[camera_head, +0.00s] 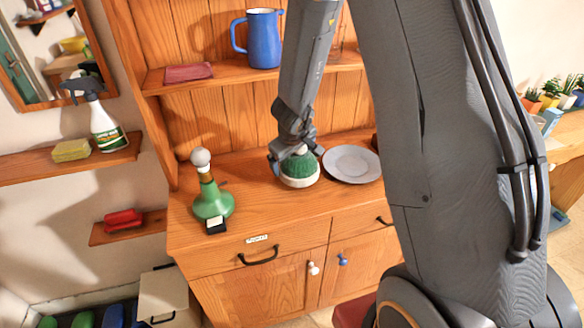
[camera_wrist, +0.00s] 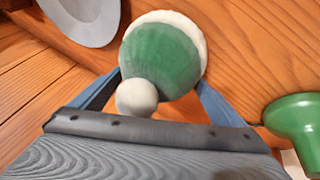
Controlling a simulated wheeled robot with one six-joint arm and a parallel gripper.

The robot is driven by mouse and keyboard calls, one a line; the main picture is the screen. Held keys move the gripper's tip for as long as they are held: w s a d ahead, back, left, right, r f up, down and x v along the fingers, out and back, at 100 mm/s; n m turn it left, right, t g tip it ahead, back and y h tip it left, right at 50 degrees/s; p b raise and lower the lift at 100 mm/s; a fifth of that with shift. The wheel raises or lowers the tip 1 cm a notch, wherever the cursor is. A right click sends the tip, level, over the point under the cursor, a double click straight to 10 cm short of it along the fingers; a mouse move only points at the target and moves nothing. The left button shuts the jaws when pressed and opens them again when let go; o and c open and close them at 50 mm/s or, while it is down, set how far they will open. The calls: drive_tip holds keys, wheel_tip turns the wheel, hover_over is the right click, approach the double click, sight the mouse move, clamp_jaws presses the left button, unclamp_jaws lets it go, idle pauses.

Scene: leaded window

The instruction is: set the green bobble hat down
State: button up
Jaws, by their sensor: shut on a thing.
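The green bobble hat (camera_head: 299,170) has a white brim and a white bobble. It is at the dresser top (camera_head: 262,208), brim down, left of the grey plate; I cannot tell whether the brim touches the wood. My gripper (camera_head: 294,154) comes down from above and is shut on the hat near its bobble. In the wrist view the hat (camera_wrist: 160,57) is between my blue fingers (camera_wrist: 160,88), with the bobble toward the palm. The finger tips are partly hidden by the hat.
A grey plate (camera_head: 352,163) lies close right of the hat. A green bottle-like vessel (camera_head: 212,202) with a pale round top stands to the left, a small black-edged block (camera_head: 215,225) before it. A blue jug (camera_head: 264,40) stands on the shelf above. Bare wood lies between hat and vessel.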

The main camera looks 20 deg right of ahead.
drive_tip(key=shift+f+b, duration=0.65)
drive_tip(key=shift+f, duration=0.5)
drive_tip(key=o, duration=0.7)
drive_tip(key=shift+f, duration=0.1)
drive_tip(key=shift+o, duration=0.2)
